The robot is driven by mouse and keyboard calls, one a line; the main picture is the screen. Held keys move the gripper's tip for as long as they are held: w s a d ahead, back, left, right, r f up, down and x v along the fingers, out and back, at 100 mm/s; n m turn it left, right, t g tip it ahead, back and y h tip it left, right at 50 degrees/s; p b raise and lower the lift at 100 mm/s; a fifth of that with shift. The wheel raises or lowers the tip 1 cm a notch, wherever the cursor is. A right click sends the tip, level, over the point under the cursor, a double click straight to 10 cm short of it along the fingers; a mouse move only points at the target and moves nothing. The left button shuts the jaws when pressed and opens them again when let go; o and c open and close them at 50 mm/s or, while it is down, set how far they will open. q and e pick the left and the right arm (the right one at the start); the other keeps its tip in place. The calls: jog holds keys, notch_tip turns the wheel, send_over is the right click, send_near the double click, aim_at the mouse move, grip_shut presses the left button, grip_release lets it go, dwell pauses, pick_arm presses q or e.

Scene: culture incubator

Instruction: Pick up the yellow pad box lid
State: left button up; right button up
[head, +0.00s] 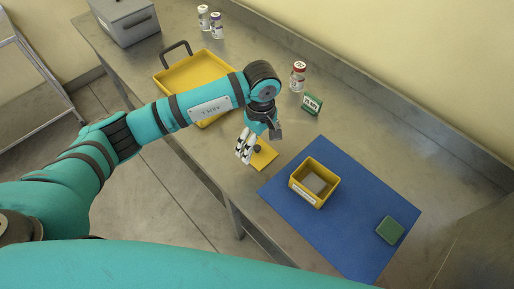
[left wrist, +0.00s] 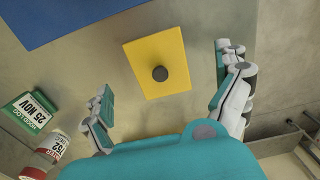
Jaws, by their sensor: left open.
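The yellow pad box lid (head: 265,157) lies flat on the metal table, left of the blue mat. It has a dark round knob at its middle. In the left wrist view the lid (left wrist: 143,55) lies ahead of and between the spread fingers. My left gripper (head: 249,148) is open above the lid and hides part of it in the head view; its two fingers also show in the left wrist view (left wrist: 165,88), with nothing between them in their grasp. The yellow box (head: 324,171) stands open on the blue mat with a grey pad inside. My right gripper is not in view.
The blue mat (head: 350,234) also bears a green pad (head: 390,230). A yellow tray (head: 184,79), two small vials (head: 211,21) and a grey box (head: 128,23) are at the back left.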

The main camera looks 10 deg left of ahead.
aim_at(261, 154)
pick_arm(q)
jog(key=shift+f, duration=0.25)
jog(key=f+p, duration=0.1)
jog(key=f, duration=0.1)
jog(key=f+p, duration=0.1)
jog(key=shift+w+d+f, duration=0.1)
jog(key=shift+w+f, duration=0.1)
jog(key=shift+f, duration=0.65)
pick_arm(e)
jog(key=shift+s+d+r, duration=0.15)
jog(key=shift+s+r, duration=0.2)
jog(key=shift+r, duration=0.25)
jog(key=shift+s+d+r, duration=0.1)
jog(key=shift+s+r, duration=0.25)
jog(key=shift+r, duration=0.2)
